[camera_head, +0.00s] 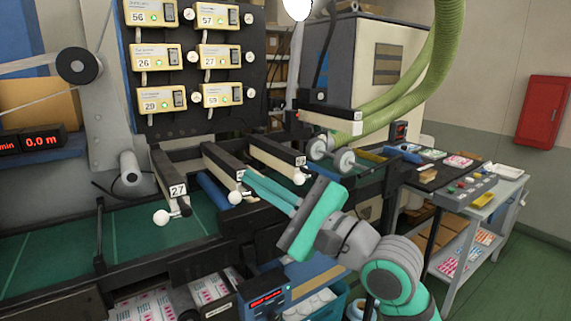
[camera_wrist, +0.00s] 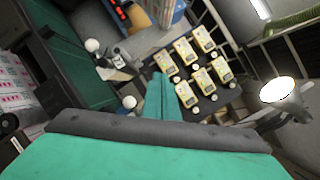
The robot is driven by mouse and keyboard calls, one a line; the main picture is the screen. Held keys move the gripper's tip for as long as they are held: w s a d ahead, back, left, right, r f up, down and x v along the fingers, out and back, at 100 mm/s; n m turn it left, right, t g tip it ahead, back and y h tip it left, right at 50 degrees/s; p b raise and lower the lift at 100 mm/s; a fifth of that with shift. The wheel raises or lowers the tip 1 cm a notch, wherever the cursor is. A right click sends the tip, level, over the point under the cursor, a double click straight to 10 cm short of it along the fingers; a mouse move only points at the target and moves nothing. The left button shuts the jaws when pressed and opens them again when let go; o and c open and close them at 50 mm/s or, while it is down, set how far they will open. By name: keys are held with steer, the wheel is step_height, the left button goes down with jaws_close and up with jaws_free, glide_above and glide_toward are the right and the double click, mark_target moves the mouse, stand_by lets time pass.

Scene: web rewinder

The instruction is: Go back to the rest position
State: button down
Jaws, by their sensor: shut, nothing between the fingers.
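My gripper (camera_head: 247,181) is at the end of my teal and grey arm, in the middle of the head view. Its teal fingers are together with nothing between them. The fingertips are close to the white ball knob on the middle black lever (camera_head: 222,164); I cannot tell whether they touch it. In the wrist view my gripper (camera_wrist: 158,82) points toward the panel of yellow modules. Another lever (camera_head: 172,183), marked 27, ends in a white knob to the left. A third lever (camera_head: 276,152) lies to the right, behind my gripper.
A black panel (camera_head: 188,77) with several yellow numbered modules stands behind the levers. A green hose (camera_head: 412,92) hangs at the upper right. A grey side table (camera_head: 490,193) with a button box and printed cards stands at the right. Green floor is open at the lower right.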

steer(key=s+d+f+n+t+h, duration=0.1)
steer(key=s+f+n+t+h, duration=0.2)
steer(key=s+f+n+h, duration=0.75)
steer(key=s+d+f+n+t+h, duration=0.1)
steer(key=s+f+n+t, duration=0.3)
steer(key=f, duration=1.4)
steer(key=s+d+f+n+t+h, duration=0.1)
steer(key=s+f+n+t+h, duration=0.1)
steer(key=s+f+n+h, duration=0.9)
steer(key=s+d+f+m+g+y, duration=0.1)
steer(key=s+f+m+g+y, duration=0.4)
steer(key=s+f+m, duration=0.5)
steer(key=s+f+g, duration=0.1)
steer(key=s+f, duration=0.2)
steer(key=shift+s+d+f+y, duration=0.2)
steer(key=shift+d+f+y, duration=0.15)
steer(key=shift+d+f, duration=0.05)
